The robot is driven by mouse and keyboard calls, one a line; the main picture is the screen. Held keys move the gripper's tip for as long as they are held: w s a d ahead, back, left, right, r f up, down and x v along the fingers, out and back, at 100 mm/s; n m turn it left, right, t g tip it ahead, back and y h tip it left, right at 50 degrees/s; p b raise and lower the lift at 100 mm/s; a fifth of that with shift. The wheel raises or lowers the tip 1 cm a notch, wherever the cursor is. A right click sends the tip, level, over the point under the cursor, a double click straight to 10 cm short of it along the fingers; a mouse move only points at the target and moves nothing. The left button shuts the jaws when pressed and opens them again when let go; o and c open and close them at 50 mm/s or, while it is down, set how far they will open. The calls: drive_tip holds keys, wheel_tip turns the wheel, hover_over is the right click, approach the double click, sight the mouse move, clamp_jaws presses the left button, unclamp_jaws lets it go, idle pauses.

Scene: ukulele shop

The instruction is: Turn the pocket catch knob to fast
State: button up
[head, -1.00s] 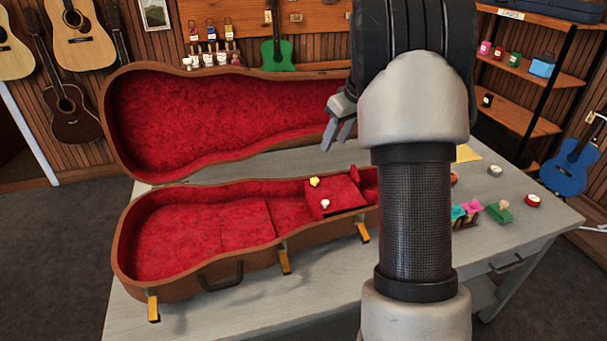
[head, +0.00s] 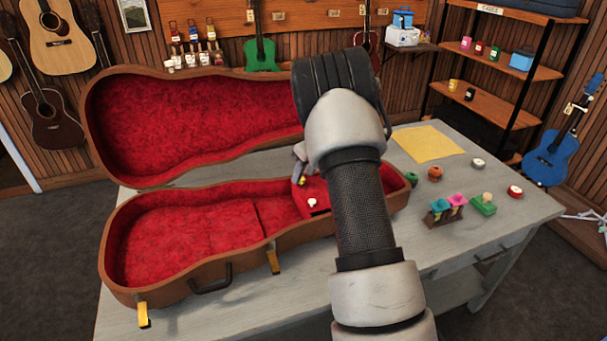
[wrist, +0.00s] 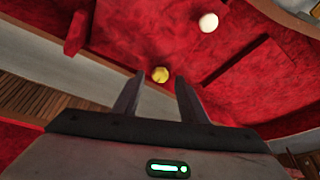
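The open brown ukulele case (head: 190,285) lies on the table with red plush lining. Inside it, near the neck end, is a raised red pocket lid (head: 318,193) with a white knob (head: 312,203) and a yellow knob (head: 302,182). The wrist view shows the yellow knob (wrist: 160,74) just beyond and between my fingertips, and the white knob (wrist: 208,22) farther up and right. My gripper (wrist: 158,85) is open and empty above the pocket. In the head view my arm hides most of the gripper. Which knob is the catch, and any markings, I cannot tell.
The case's lid (head: 190,125) stands open behind the pocket. The front right tabletop is clear.

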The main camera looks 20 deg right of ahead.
drive_tip(key=shift+w+a+f, duration=0.1)
drive_tip(key=shift+w+f, duration=0.1)
drive_tip(key=shift+f, duration=0.3)
clamp_jaws()
